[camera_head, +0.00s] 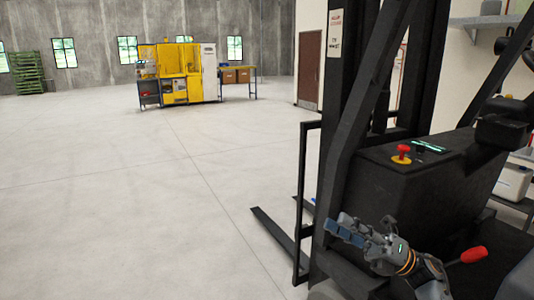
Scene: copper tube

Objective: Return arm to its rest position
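My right gripper (340,229) is at the lower right, in front of a black forklift-like machine (385,190). Its fingers point left and show blue-grey pads. I see no object in it, and from this angle I cannot tell whether the fingers are apart or together. My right arm (425,275) comes in from the bottom right, with an orange ring near the wrist. My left gripper is not in view. No copper tube shows.
The machine has a red stop button (403,151), a red-knobbed lever (474,255) and a fork (278,238) low over the floor. Shelving (490,21) stands at the right. A yellow machine (180,72) and a green pallet stack (28,72) are far back. Open floor (130,200) fills the left.

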